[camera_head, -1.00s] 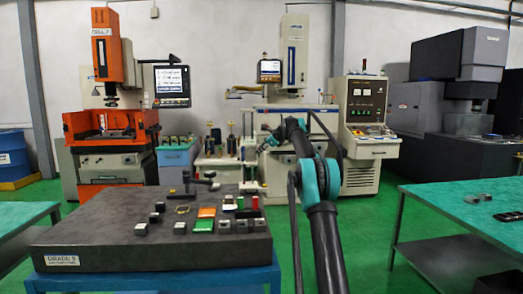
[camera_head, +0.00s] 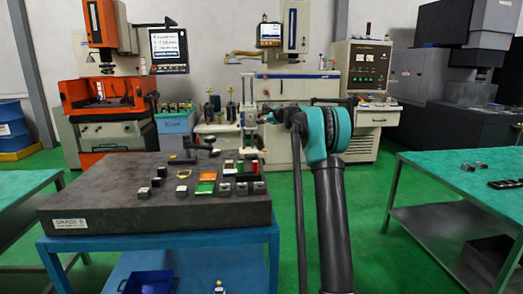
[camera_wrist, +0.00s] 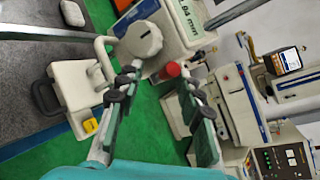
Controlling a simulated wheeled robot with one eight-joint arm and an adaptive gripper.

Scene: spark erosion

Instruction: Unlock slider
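In the wrist view, a pale measuring instrument fills the upper middle. Its slider head carries a display (camera_wrist: 195,18) with digits and "mm", a large grey knob (camera_wrist: 144,40) and a small red knob (camera_wrist: 171,70). My gripper (camera_wrist: 155,88) is open. Its two fingers point towards the slider, with the red knob just beyond the right fingertip and the large knob ahead of the gap. I cannot tell whether a finger touches the red knob. A pale base with a handle (camera_wrist: 75,90) lies left. In the head view, a pale upright instrument (camera_head: 249,110) stands behind the plate's right end; my arm partly hides the gripper.
A dark granite plate (camera_head: 110,200) on a blue stand carries blocks and small tools, including a green block (camera_head: 205,188). A green-topped table (camera_head: 440,170) stands at right. Machines line the back wall.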

